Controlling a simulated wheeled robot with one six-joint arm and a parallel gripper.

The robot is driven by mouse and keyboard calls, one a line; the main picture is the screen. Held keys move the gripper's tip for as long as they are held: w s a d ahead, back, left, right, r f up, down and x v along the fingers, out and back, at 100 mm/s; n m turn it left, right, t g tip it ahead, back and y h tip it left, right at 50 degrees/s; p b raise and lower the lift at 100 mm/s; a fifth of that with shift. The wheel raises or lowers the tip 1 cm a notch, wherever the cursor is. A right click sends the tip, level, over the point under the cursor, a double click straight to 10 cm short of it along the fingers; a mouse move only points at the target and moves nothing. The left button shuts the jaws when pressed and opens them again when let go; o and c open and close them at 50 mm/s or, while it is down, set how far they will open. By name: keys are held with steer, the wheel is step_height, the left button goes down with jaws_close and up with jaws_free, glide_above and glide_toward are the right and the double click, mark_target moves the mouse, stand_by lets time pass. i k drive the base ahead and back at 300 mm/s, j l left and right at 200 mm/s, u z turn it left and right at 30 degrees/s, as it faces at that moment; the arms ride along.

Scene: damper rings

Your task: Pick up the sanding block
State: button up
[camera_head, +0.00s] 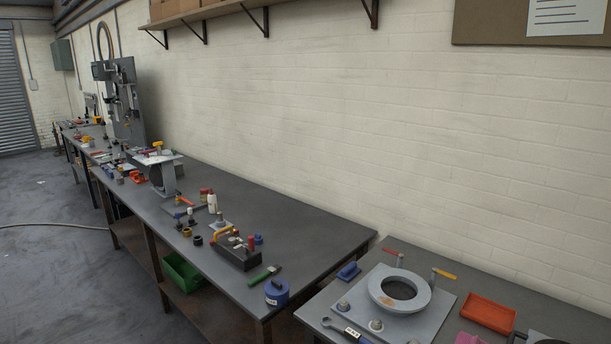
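A small blue block with a raised top (348,270) lies near the left back edge of the nearer grey bench (537,324). It looks like the sanding block, but it is small here and I cannot be certain. It lies left of a pale square plate (437,303) that carries a large grey ring (400,289). Nothing covers the block. My gripper is not in view.
Tools with red and yellow handles (445,274) stand by the ring. An orange tray (488,312) lies to the right. A narrow gap separates this bench from a longer one (315,236) holding a blue round container (277,292) and a black box (236,254).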

mark_target(346, 274)
steer(key=i+j+z, duration=0.35)
steer(key=i+j, duration=0.25)
steer(key=i, duration=0.2)
steer(key=i+j+z, duration=0.3)
steer(key=i+j, duration=0.45)
steer(key=j, duration=0.05)
